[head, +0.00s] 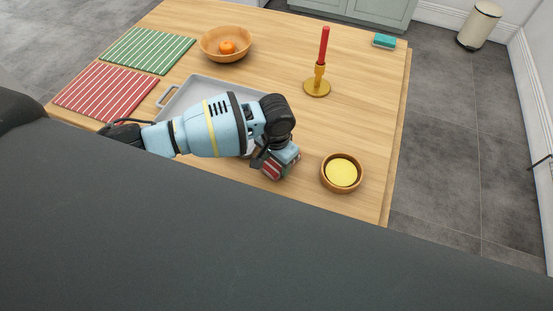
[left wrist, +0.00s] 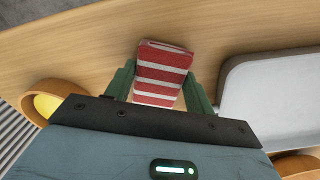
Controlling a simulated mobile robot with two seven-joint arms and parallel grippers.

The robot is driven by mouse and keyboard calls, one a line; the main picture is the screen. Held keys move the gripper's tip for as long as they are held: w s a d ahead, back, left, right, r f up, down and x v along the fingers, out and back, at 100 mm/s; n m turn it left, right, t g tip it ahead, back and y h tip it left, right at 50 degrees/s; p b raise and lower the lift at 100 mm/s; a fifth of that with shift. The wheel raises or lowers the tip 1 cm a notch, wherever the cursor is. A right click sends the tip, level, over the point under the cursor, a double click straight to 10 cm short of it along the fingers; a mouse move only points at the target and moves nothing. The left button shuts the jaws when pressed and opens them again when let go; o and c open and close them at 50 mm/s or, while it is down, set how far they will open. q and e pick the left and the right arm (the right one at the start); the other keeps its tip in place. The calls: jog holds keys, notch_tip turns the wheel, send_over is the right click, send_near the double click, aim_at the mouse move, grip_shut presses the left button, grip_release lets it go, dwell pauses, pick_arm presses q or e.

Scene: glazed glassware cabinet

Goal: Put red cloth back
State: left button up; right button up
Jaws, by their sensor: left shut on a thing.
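A folded red cloth with white stripes (left wrist: 162,73) is held between the two fingers of my left gripper (left wrist: 160,88), which is shut on it. In the head view my left gripper (head: 275,163) is over the table's near side, with part of the red cloth (head: 271,169) showing below it. It is between the grey tray and the small wooden bowl. Whether the cloth touches the table is hard to tell. A flat red striped mat (head: 106,92) lies at the table's left edge. My right gripper is not in view.
A grey tray (head: 168,96) lies partly behind my left arm. A wooden bowl with yellow contents (head: 342,173) stands right of the gripper. A red candle (head: 323,46) stands in a holder. A green striped mat (head: 147,50) and an orange fruit's bowl (head: 207,43) are farther back.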

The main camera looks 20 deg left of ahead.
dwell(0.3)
pick_arm(q)
jog(key=o, duration=0.9)
jog(key=shift+f, duration=0.1)
jog(key=shift+o, duration=0.2)
notch_tip(320, 180, up, 12)
jog(key=p, duration=0.1)
jog(key=shift+r+p, duration=0.2)
jog(key=shift+p, duration=0.1)
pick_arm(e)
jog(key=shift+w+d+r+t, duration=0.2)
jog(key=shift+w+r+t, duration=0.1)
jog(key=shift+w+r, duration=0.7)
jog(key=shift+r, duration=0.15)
